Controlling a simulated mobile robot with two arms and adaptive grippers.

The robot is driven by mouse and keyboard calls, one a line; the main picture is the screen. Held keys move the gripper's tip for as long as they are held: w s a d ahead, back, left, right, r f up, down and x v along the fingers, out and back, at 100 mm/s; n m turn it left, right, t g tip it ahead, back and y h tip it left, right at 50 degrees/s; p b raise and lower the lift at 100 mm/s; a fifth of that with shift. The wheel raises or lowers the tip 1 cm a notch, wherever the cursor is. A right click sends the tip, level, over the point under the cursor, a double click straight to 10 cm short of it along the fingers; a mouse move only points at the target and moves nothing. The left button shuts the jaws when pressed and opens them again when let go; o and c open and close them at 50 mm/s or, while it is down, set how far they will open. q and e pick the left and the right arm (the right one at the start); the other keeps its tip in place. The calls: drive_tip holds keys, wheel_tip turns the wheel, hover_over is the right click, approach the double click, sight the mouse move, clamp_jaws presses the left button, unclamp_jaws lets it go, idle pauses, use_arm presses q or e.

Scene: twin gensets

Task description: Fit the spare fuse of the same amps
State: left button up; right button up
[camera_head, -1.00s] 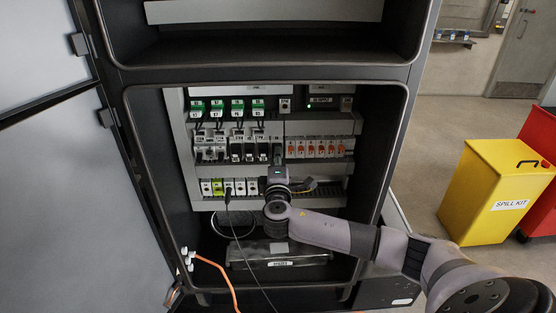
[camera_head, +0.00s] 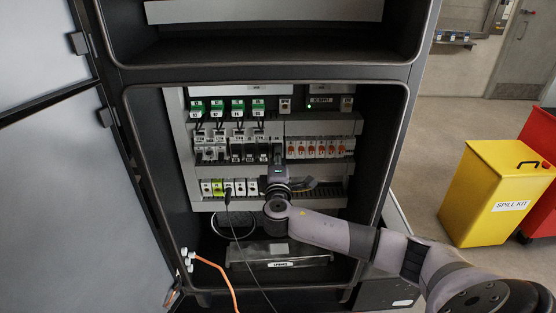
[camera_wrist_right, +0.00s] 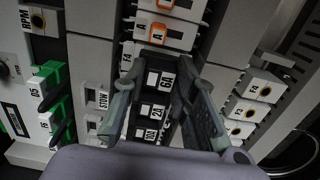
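My right gripper (camera_head: 278,160) reaches into the open cabinet from the right. In the right wrist view my right gripper (camera_wrist_right: 160,105) has its fingers apart, one on each side of a column of black fuse holders (camera_wrist_right: 155,108). Their white labels seem to read 6A, 2A and 10A. I cannot tell whether the fingers touch a holder; no fuse is visible held between them. The black holders (camera_head: 249,152) also show left of the gripper in the head view. I cannot make out a loose spare fuse. My left gripper is not in view.
Orange-marked modules (camera_head: 318,148) stand right of the gripper, green terminals (camera_head: 237,106) above left. White modules (camera_head: 240,187) sit below left, with a black cable hanging down. A labelled tray (camera_head: 282,264) lies on the cabinet floor. The cabinet's right wall (camera_head: 385,150) is near my arm.

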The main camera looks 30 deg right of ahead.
drive_tip(key=o, duration=0.5)
drive_tip(key=shift+c, duration=0.2)
